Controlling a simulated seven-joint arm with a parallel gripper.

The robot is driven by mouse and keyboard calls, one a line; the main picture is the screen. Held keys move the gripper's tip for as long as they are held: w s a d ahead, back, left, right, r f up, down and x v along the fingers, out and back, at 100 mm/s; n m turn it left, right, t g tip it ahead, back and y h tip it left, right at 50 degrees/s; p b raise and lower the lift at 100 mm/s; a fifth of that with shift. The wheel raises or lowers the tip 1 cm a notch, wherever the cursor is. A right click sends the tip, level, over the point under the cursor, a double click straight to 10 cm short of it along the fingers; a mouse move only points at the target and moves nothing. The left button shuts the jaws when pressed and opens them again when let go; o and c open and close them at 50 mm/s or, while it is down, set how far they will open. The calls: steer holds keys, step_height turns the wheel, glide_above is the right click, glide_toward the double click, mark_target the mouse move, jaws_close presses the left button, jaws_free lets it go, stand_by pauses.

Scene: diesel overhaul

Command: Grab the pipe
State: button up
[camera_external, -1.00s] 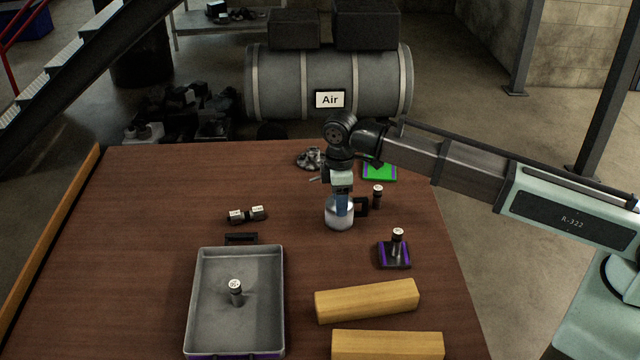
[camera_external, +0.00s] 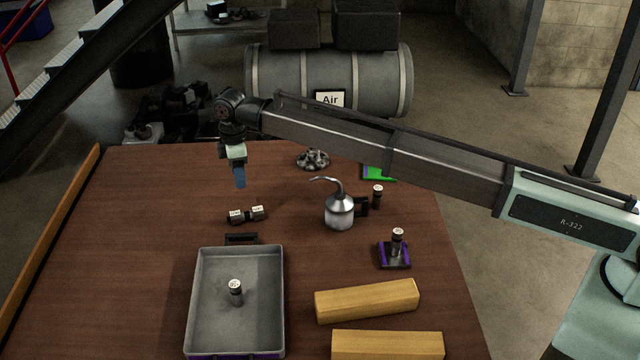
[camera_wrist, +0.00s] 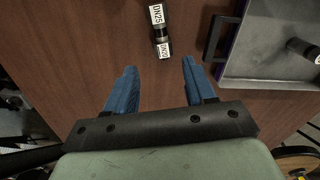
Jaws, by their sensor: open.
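The likely pipe is a short dark fitting (camera_external: 246,215) with white labelled ends, lying on its side on the brown table behind the grey tray. In the wrist view the same fitting (camera_wrist: 161,34) shows labels reading DN25 and what looks like DN20, and it lies ahead of the fingertips. My gripper (camera_external: 239,182) hangs pointing down above and a little behind the fitting, apart from it. In the wrist view my gripper's blue fingers (camera_wrist: 159,66) are spread with nothing between them.
A grey tray (camera_external: 277,300) holding an upright fitting (camera_external: 236,292) is at the front. An oil can (camera_external: 340,212), another upright fitting (camera_external: 377,196), a purple-edged stand with a fitting (camera_external: 395,253) and yellow blocks (camera_external: 367,300) are to the right. The table's left side is clear.

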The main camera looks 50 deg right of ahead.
glide_above(246, 213)
steer(key=f, duration=0.8)
steer(key=shift+w, duration=0.25)
steer(key=shift+s+d+f, duration=0.1)
steer(key=shift+s+f, duration=0.05)
steer(key=shift+f, duration=1.15)
steer(key=shift+s+f, duration=0.1)
steer(key=shift+f, duration=1.2)
steer(key=shift+c, duration=0.4)
jaws_close()
